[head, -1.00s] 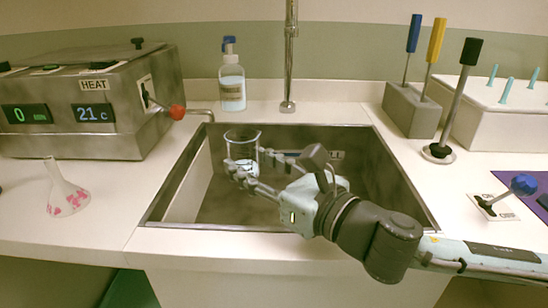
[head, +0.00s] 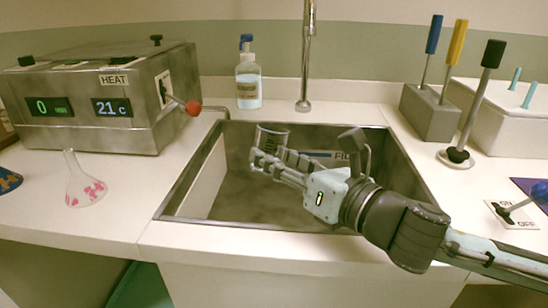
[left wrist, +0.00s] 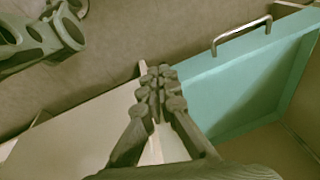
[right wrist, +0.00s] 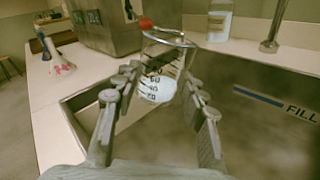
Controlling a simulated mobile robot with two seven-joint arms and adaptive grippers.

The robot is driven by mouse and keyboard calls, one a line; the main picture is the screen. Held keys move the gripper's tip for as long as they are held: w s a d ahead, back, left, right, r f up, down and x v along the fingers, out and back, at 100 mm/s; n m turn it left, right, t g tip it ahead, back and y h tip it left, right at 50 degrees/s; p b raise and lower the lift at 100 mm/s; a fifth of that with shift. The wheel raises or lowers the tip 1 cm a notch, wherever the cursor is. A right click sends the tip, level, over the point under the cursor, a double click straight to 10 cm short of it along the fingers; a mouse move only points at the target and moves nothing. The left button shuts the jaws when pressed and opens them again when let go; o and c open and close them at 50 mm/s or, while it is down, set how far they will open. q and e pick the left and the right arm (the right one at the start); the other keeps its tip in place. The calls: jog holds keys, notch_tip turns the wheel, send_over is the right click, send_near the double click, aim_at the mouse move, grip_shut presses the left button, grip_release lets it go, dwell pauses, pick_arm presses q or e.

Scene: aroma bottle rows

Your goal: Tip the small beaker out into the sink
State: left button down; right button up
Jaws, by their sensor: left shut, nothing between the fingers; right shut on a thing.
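The small clear glass beaker (head: 272,137) is over the sink basin. My right gripper (head: 276,163) is shut on it, and the fingers hide its lower part in the head view. In the right wrist view the beaker (right wrist: 164,62) sits between the two fingers, looks tilted, and shows black graduation marks and a whitish lower part. Whether liquid is leaving it cannot be seen. The sink (head: 208,190) is a grey metal basin set in the white counter. My left gripper (left wrist: 158,80) is shut and empty in the left wrist view, away from the sink.
The faucet (head: 305,60) rises behind the sink. A heater box (head: 100,95) with a red-knobbed lever and a printed flask (head: 84,182) stand left. A bottle (head: 248,82) stands behind. A tool block (head: 430,112) and lever (head: 470,115) stand right. An open teal drawer (left wrist: 240,85) is near my left gripper.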

jog(key=shift+w+d+m, duration=0.15)
jog(key=shift+w+m, duration=0.05)
jog(key=shift+m, duration=0.1)
jog(key=shift+w+d+r+m, duration=0.15)
jog(key=shift+w+d+m, duration=0.1)
jog(key=shift+m, duration=0.25)
jog(key=shift+w+d+m, duration=0.1)
jog(key=shift+w+m, duration=0.15)
jog(key=shift+m, duration=0.15)
pick_arm(q)
jog(key=shift+w+d+r, duration=0.1)
jog(key=shift+w, duration=0.2)
pick_arm(e)
jog(key=shift+w+d+f+m+g, duration=0.3)
jog(key=shift+w+f+m+g, duration=0.1)
jog(key=shift+m, duration=1.15)
jog(key=shift+w+d+f+m+g, duration=0.3)
jog(key=shift+f+m, duration=0.1)
jog(key=shift+m, duration=1.1)
jog(key=shift+w+d+f+m+g, duration=0.3)
jog(key=shift+w+f+m, duration=0.1)
jog(key=shift+m, duration=1.15)
